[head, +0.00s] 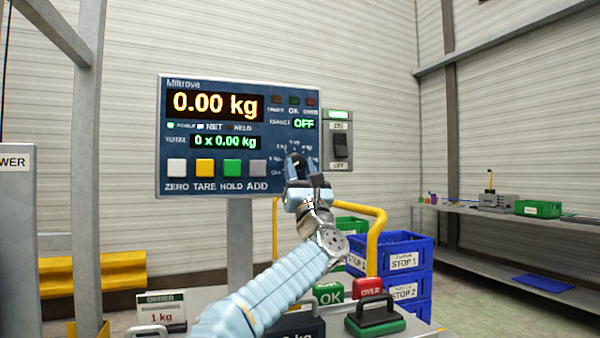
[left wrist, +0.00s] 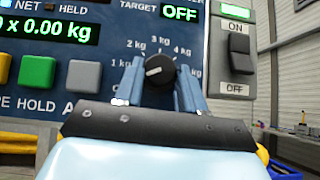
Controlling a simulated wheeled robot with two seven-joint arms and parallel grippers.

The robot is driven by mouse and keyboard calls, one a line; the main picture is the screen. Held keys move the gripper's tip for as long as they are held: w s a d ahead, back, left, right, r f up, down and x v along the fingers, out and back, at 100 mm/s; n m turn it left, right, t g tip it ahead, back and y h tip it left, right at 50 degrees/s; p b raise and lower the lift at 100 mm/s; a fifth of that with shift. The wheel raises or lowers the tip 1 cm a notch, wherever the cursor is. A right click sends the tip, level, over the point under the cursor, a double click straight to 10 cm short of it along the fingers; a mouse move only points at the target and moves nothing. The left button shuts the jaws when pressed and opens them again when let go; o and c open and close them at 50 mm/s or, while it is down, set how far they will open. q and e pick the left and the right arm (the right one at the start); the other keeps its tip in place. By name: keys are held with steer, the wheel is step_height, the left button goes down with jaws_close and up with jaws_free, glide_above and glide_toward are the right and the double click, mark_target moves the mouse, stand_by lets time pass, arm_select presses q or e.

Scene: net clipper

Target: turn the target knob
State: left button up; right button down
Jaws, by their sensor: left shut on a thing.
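The target knob (left wrist: 159,70) is a round black dial with a white pointer line, on the blue scale panel (head: 180,150). Labels such as 1 kg, 2 kg, 3 kg and 4 kg ring it. The pointer lies nearly level, tilted slightly. In the left wrist view my left gripper (left wrist: 160,75) has a blue finger on each side of the knob and is shut on it. In the head view the left gripper (head: 304,170) reaches the panel's lower right and partly covers the knob. The target display (left wrist: 180,12) reads OFF. My right gripper is not in view.
A rocker switch (head: 340,146) marked ON and OFF is right of the panel. White, yellow, green and grey buttons sit left of the knob. Below stand blue crates (head: 405,261), a yellow rail (head: 376,235) and weights with handles (head: 375,315).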

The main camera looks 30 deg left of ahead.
arm_select(q)
steer(key=m+t+h, duration=0.1)
steer(key=m, duration=0.1)
steer(key=m+t+h+b, duration=0.1)
steer(key=m+h, duration=0.1)
steer(key=shift+s+a+t, duration=0.2)
steer(key=shift+t, duration=0.2)
steer(key=m+t+h+b, duration=0.1)
steer(key=m+h, duration=0.1)
steer(key=m, duration=0.1)
steer(key=shift+s+r+m+h, duration=0.1)
steer(key=shift+m+h, duration=0.2)
steer(key=shift+h, duration=0.1)
steer(key=m+h, duration=0.1)
steer(key=m+t+h, duration=0.1)
steer(key=m, duration=0.1)
steer(key=shift+s+a+r+h, duration=0.1)
steer(key=shift+a+r+h, duration=0.05)
steer(key=shift+h, duration=0.15)
steer(key=shift+s+a+r+m+h+p, duration=0.1)
steer(key=shift+m+h+p, duration=0.1)
steer(key=shift+m+h, duration=0.8)
steer(key=shift+r+m+h+p, duration=0.1)
steer(key=shift+m+h+p, duration=0.05)
steer(key=shift+m+h, duration=0.85)
steer(key=shift+m, duration=0.4)
steer(key=o, duration=1)
steer(key=shift+f, duration=0.15)
steer(key=shift+o, duration=0.2)
steer(key=shift+f, duration=0.1)
